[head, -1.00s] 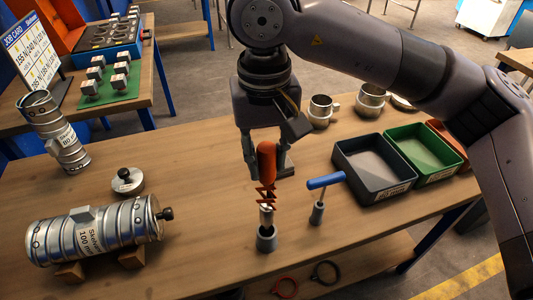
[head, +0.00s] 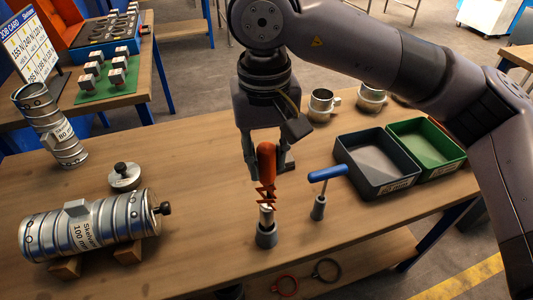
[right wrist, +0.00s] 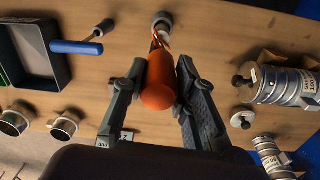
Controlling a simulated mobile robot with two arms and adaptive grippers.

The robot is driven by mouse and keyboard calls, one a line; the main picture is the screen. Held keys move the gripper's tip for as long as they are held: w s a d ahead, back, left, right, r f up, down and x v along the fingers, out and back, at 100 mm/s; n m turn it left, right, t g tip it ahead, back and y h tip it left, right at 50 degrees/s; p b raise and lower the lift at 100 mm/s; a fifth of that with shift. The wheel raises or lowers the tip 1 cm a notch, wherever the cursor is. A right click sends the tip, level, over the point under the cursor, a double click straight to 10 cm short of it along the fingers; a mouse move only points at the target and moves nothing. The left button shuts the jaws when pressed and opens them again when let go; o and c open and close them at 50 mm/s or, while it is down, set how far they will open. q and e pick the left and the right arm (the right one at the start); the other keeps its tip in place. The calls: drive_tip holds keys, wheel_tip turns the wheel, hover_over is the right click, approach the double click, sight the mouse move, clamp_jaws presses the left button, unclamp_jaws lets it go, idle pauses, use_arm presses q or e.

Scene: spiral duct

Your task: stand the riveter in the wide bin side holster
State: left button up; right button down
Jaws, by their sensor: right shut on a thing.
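The riveter has an orange handle (head: 267,156), red-brown zigzag links (head: 266,192) and a silver nose. It stands upright, nose down, over a grey holster (head: 266,236) on the table. The nose meets the holster's mouth; how deep it sits is hidden. My right gripper (head: 267,165) holds the riveter by its handle. In the right wrist view the fingers (right wrist: 160,100) flank the orange handle (right wrist: 160,88), and the holster (right wrist: 163,19) lies beyond. My left gripper is not in view.
A blue-handled tool (head: 328,174) stands in a small grey holder right of the riveter. Behind it are a dark grey bin (head: 343,169) and a green bin (head: 457,154). A duct (head: 95,225) lies on wooden blocks at left. Metal cups stand at the back. Bare table lies left of the riveter.

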sight(267, 176)
drive_tip(key=shift+f+b, duration=2.05)
drive_tip(key=shift+f, duration=0.25)
drive_tip(key=c, duration=1.2)
unclamp_jaws()
wheel_tip(267, 176, up, 12)
drive_tip(key=shift+s+a+r, duration=0.1)
drive_tip(key=shift+s+a, duration=0.05)
